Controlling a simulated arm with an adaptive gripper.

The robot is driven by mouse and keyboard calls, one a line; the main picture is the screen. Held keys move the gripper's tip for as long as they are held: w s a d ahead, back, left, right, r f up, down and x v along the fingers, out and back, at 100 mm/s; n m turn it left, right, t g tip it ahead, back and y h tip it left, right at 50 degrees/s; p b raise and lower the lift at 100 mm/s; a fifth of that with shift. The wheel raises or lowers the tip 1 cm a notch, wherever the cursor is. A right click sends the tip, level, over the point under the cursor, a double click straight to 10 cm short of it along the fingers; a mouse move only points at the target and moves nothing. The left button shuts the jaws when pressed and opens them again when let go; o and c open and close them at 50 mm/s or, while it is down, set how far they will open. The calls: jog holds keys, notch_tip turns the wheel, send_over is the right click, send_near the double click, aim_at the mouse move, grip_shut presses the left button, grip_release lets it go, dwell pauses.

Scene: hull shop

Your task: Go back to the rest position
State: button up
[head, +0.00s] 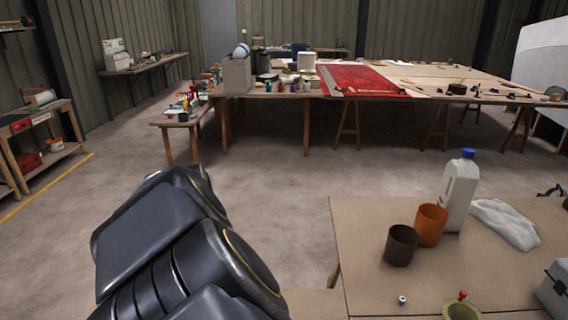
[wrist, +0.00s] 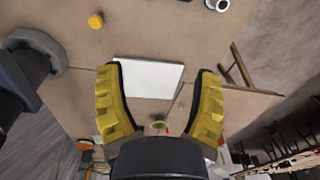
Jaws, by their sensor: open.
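My gripper (wrist: 160,68) is open, with its two yellow, dark-lined fingers spread wide apart and nothing held between them. A flat white rectangle (wrist: 148,79) lies on the brown tabletop (wrist: 150,30) beyond the fingers; I cannot tell what it is. In the head view my dark arm fills the lower left, and its gripper is out of the frame.
The near table (head: 350,225) holds a dark brown cup (head: 401,246), an orange cup (head: 431,226), a white bottle (head: 459,192), a white cloth (head: 505,224), an olive bowl (head: 461,311) and a grey box (head: 555,288). Open floor (head: 290,175) separates it from the cluttered far tables (head: 290,95).

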jog(key=s+d+r+n+g, duration=0.1)
jog(key=s+d+r+n, duration=0.3)
jog(key=d, duration=0.6)
jog(key=s+d+r+n, duration=0.2)
jog(key=s+d+n, duration=0.4)
jog(key=d, duration=0.4)
jog(key=s+d+f+n+g, duration=0.1)
jog(key=s+n, duration=0.5)
jog(key=s, duration=0.5)
jog(key=shift+d+f+n+y, duration=0.2)
jog(key=shift+f+n+y, duration=0.1)
jog(key=shift+y, duration=0.1)
